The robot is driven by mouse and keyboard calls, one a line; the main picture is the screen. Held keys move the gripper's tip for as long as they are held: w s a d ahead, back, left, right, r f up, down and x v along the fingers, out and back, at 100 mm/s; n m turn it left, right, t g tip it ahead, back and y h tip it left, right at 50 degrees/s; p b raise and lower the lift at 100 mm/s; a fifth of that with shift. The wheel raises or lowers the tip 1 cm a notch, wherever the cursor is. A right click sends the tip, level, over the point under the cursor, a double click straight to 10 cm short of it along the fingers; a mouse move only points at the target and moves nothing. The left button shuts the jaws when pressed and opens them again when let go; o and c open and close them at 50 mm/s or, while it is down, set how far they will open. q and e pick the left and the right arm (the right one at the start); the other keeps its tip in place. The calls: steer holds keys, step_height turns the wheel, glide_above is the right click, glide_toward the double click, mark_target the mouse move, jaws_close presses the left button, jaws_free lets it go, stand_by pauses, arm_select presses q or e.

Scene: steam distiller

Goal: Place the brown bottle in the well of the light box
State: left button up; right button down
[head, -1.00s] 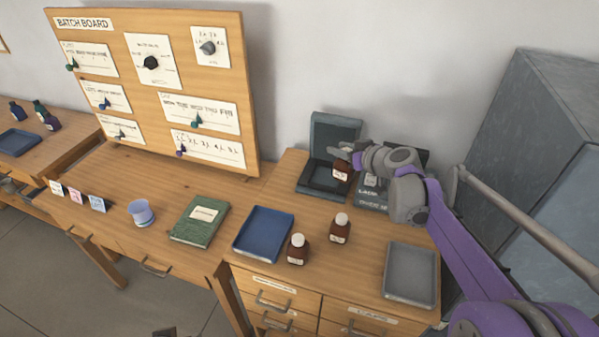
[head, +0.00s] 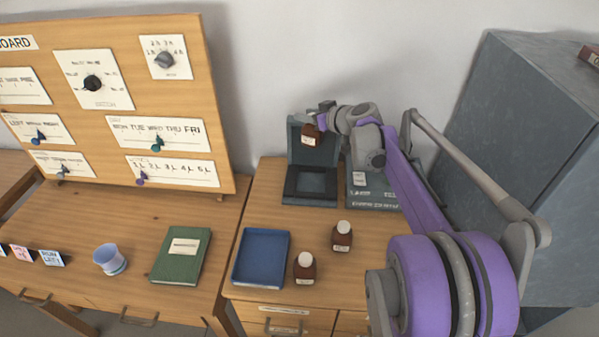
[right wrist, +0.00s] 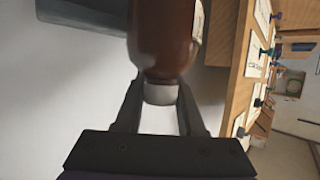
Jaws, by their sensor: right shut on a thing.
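A brown bottle (head: 309,137) with a pale label hangs from my right gripper (head: 323,111), in front of the raised lid of the light box. The right wrist view shows the fingers (right wrist: 160,108) shut on the white cap (right wrist: 160,92), with the brown glass (right wrist: 163,40) beyond them. The light box (head: 311,198) is dark grey and stands open at the back of the right desk. Its dark recessed base shows below the bottle, and the bottle is clear of it. My left gripper is not in view.
Two more brown bottles with white caps (head: 342,237) (head: 305,268) stand beside a blue tray (head: 238,262). A grey labelled box (head: 372,196) is right of the light box. A green book (head: 180,270) and a cup (head: 109,261) lie left. A grey cabinet (head: 510,150) stands right.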

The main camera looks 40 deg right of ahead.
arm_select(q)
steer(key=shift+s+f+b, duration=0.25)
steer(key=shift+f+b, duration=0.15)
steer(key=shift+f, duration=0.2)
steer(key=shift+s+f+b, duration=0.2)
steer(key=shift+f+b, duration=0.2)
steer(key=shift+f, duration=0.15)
arm_select(e)
step_height(320, 180, down, 16)
steer(key=shift+s+f, duration=0.15)
steer(key=shift+f, duration=0.05)
steer(key=c, duration=1)
jaws_free()
steer(key=shift+f, duration=0.2)
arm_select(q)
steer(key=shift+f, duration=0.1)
arm_select(e)
steer(key=o, duration=0.5)
steer(key=shift+r, duration=0.1)
steer(key=shift+r, duration=0.15)
steer(key=v, duration=1.2)
